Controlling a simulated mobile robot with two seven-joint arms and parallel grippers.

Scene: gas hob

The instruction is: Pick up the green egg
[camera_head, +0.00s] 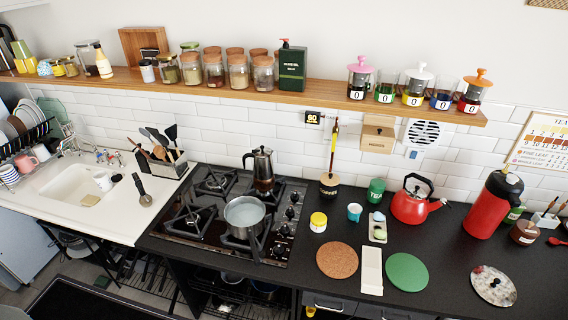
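A small pale green egg (379,234) lies in the front part of a narrow light holder (372,226) on the dark counter, right of the hob. A pale bluish egg (378,216) lies behind it in the same holder. Neither of my grippers shows in the head view, and nothing is seen touching the egg.
A red kettle (408,208) stands close on the right, a teal cup (354,212) close on the left. A white board (371,271) lies in front, between a cork mat (337,260) and a green mat (406,272). A pot (244,214) sits on the hob.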

